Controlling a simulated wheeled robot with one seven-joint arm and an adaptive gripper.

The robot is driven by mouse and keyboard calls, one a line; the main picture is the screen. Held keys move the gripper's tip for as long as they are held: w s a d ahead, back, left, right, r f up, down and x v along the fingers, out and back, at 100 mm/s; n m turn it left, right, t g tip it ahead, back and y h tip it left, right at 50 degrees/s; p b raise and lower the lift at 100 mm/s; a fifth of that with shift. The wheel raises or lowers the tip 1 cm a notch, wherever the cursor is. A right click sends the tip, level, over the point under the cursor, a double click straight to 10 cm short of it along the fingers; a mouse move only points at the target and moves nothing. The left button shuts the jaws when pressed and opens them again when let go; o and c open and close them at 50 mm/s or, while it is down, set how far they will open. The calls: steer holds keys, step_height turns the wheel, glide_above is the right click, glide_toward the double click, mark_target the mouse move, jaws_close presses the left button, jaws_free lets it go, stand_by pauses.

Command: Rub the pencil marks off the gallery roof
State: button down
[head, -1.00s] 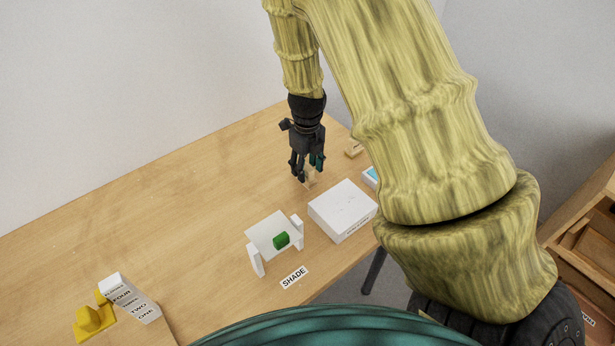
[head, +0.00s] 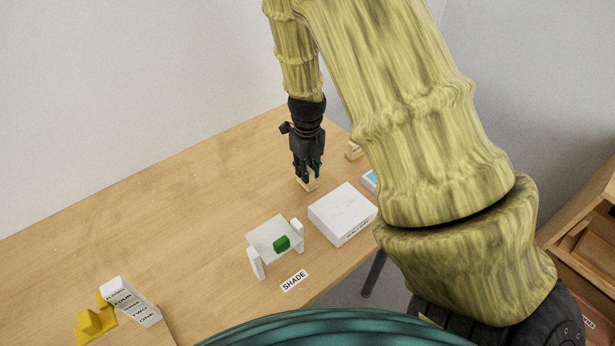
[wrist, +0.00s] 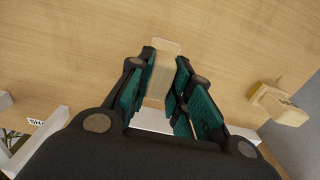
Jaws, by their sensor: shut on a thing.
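My gripper (head: 307,172) points down at the table behind the white box. It is shut on a small pale cream block (head: 308,185), which also shows between the fingers in the wrist view (wrist: 163,76). The block is at or just above the table top; I cannot tell if it touches. The gallery is a low white box (head: 342,210) with a printed label on its front, just in front of the gripper. A few faint dark marks show on its flat roof. In the wrist view the gripper hides most of the box.
A white stand (head: 264,237) with a green piece (head: 281,243) is left of the box, behind a SHADE label (head: 294,281). A pale wooden block (head: 353,151) lies to the right. The table's left middle is clear.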

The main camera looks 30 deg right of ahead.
steer(key=shift+r+p, duration=2.45)
steer(key=shift+r, duration=0.25)
steer(key=shift+s+f, duration=0.1)
steer(key=shift+s, duration=0.05)
